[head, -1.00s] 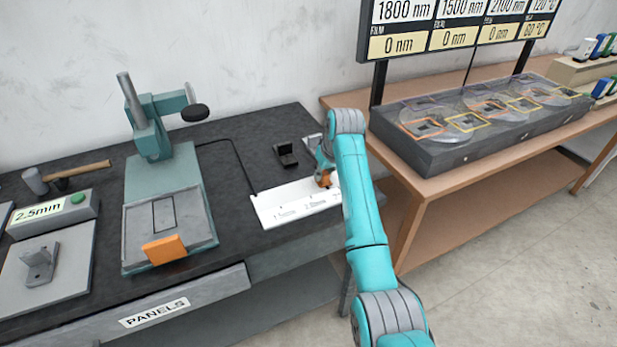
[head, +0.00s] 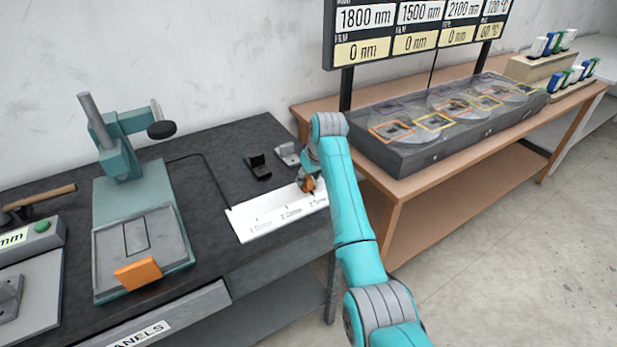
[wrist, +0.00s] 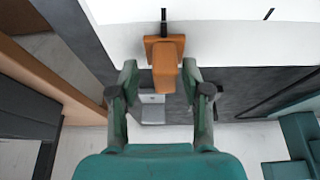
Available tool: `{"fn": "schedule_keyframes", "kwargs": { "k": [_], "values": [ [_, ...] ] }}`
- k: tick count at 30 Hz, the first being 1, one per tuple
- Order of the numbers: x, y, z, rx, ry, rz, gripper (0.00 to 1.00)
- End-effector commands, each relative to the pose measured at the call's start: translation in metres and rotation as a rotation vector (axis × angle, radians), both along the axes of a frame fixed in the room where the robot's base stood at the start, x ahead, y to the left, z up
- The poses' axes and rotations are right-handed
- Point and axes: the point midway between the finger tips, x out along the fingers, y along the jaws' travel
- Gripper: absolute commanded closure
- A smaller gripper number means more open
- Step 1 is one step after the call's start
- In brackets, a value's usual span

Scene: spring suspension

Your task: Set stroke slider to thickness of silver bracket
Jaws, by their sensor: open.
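The stroke slider is an orange block with a handle (wrist: 165,65) on the white scale plate (head: 250,225). In the wrist view it sits at a black tick on the plate's edge. My gripper (wrist: 163,80) is open, with one finger on each side of the orange handle and visible gaps between. In the head view the orange slider (head: 307,184) is partly hidden by my arm, near the right end of the scale by the 2.5 mark. A silver bracket (head: 287,152) stands behind the plate; it shows in the wrist view (wrist: 152,106) beyond the fingers.
A black bracket (head: 258,167) stands left of the silver one. A teal press (head: 120,160) with an orange handle stands on the dark bench (head: 215,150). A brown table (head: 400,185) with a grey machine (head: 420,148) is at right, below a display board (head: 410,30).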

Motion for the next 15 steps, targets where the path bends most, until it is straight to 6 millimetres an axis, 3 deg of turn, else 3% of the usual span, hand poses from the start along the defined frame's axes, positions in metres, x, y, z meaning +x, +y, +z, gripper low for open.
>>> {"fn": "schedule_keyframes", "kwargs": {
  "k": [5,15],
  "values": [
    [-0.005,-0.004,0.018,0.001,-0.004,0.000,0.52],
    [-0.026,-0.019,0.079,0.001,-0.004,-0.002,0.52]
  ]
}}
